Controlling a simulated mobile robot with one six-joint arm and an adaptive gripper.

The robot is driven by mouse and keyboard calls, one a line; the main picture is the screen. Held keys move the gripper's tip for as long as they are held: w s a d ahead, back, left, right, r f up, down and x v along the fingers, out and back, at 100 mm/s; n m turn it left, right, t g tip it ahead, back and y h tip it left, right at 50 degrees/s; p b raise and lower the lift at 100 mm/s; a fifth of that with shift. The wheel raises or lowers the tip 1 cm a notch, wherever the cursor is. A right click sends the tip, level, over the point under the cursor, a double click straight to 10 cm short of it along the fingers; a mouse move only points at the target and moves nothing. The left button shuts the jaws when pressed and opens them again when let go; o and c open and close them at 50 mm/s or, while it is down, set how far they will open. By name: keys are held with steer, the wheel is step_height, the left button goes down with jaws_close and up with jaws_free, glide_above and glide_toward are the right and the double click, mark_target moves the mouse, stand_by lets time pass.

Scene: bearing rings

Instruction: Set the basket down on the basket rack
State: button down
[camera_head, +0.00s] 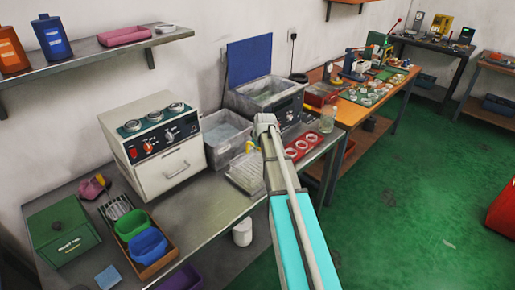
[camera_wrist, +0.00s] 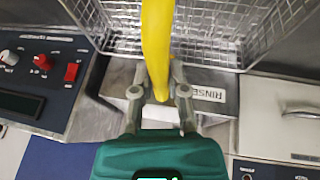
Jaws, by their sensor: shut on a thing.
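My gripper (camera_wrist: 161,92) is shut on the yellow handle (camera_wrist: 157,40) of the wire basket (camera_wrist: 110,25). The basket fills the top of the wrist view, and its lower parts are cut off there. In the head view the pale mesh basket (camera_head: 245,174) shows at the front of the bench, left of my arm, with a bit of yellow handle above it.
A rinse tub (camera_head: 226,135) stands behind the basket; its RINSE label (camera_wrist: 208,93) shows in the wrist view. A cleaner with a raised blue lid (camera_head: 249,60) stands right of it, a white oven (camera_head: 160,155) left. A red tray (camera_head: 303,148) with rings lies at right.

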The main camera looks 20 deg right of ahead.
steer(key=shift+f, duration=0.2)
stand_by(0.3)
steer(key=c, duration=0.6)
jaws_free()
steer(key=shift+s, duration=0.1)
steer(key=shift+r, duration=0.15)
step_height(320, 180, up, 11)
steer(key=p, duration=1)
steer(key=shift+p, duration=0.35)
